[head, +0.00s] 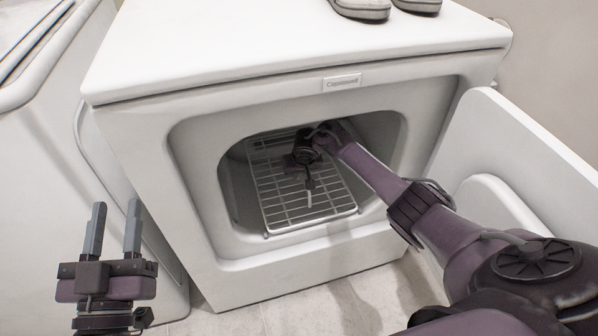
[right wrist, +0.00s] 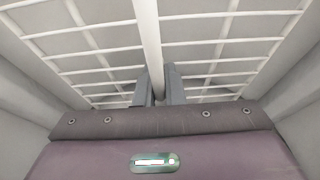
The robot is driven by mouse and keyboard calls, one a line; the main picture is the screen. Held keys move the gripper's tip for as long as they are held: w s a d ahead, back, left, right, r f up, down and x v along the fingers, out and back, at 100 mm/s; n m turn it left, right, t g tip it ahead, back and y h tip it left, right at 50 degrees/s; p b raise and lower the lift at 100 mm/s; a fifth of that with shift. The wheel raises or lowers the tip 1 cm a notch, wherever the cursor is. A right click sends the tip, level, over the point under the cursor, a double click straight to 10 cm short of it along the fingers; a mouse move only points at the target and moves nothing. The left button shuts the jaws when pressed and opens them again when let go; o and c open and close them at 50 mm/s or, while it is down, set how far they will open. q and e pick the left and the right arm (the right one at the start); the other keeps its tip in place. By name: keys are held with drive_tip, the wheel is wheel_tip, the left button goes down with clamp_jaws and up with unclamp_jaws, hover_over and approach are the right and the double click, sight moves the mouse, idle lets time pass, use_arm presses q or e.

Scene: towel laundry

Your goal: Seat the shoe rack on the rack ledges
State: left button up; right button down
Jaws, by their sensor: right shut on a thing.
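The shoe rack (head: 296,213) is a pale wire grid inside the dryer opening, tilted, with its front edge low near the opening's lower lip. My right arm reaches into the dryer, and its gripper is mostly hidden by the wrist in the head view. In the right wrist view my right gripper (right wrist: 159,85) is shut on a thick bar of the rack (right wrist: 148,40). The rack ledges cannot be made out, so I cannot tell whether the rack rests on them. My left gripper (head: 114,228) is open and empty, in front of the dryer at the left.
The white dryer (head: 290,95) has its door (head: 530,150) swung open to the right, beside my right arm. Grey shoes (head: 362,9) sit on top of the dryer. Another white appliance (head: 40,180) stands at the left. The tiled floor (head: 330,308) in front is clear.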

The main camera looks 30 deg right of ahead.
idle(0.5)
drive_tip(key=shift+f+b, duration=0.3)
drive_tip(key=shift+f, duration=0.5)
